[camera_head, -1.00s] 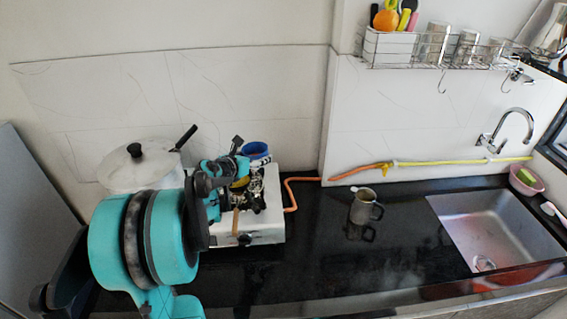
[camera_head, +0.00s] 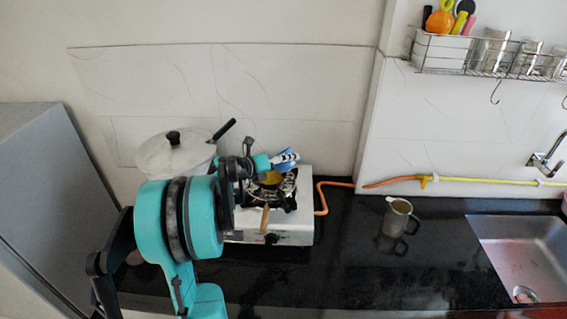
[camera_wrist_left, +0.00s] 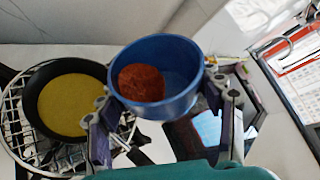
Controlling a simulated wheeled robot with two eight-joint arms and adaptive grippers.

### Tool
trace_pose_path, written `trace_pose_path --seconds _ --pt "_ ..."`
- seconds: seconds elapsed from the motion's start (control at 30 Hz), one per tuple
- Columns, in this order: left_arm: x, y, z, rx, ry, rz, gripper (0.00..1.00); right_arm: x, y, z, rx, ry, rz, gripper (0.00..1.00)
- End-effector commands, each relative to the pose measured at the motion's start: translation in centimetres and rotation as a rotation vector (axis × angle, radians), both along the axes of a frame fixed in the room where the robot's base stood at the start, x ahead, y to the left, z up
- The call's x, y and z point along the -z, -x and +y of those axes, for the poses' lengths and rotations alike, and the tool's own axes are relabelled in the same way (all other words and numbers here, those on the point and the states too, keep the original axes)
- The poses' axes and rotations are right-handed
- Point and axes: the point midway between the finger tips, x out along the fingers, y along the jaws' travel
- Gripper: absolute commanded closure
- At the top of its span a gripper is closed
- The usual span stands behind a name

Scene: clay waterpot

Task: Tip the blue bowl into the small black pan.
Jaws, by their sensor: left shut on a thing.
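My left gripper (camera_head: 274,162) is shut on the blue bowl (camera_head: 287,156) and holds it above the stove in the head view, where it looks tilted. In the left wrist view the blue bowl (camera_wrist_left: 165,106) sits between the two fingers of the left gripper (camera_wrist_left: 168,118). A red-brown lump (camera_wrist_left: 141,83) lies inside it. The small black pan (camera_wrist_left: 62,68) is to the left of the bowl in the wrist view, with a flat yellow layer (camera_wrist_left: 68,104) in it. In the head view the gripper partly hides the pan. My right gripper is not in view.
The pan rests on the burner grate (camera_wrist_left: 14,122) of a white stove (camera_head: 292,228). A lidded white pot (camera_head: 172,157) stands behind left. A metal mug (camera_head: 398,215) stands on the black counter right of the stove; a sink (camera_head: 515,250) is further right. An orange hose (camera_head: 322,198) leaves the stove.

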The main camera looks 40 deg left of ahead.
Motion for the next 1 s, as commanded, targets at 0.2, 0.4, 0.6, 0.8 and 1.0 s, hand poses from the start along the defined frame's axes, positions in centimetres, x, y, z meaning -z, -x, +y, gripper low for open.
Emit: trace_pose_path --seconds 0.2,0.4,0.6,0.8,1.0 --pt "-0.1 0.0 0.0 0.000 0.011 -0.001 0.67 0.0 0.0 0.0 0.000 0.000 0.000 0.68" --pt "0.1 0.0 0.0 0.002 0.109 -0.005 0.67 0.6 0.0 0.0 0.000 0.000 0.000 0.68" --pt "0.1 0.1 0.1 0.001 0.171 -0.008 0.67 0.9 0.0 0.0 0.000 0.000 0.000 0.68" --pt "0.0 0.1 0.0 0.002 0.178 -0.007 0.67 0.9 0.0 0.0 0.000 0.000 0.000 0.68" --pt "0.0 0.0 0.0 0.002 0.177 -0.008 0.67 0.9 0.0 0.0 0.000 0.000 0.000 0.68"
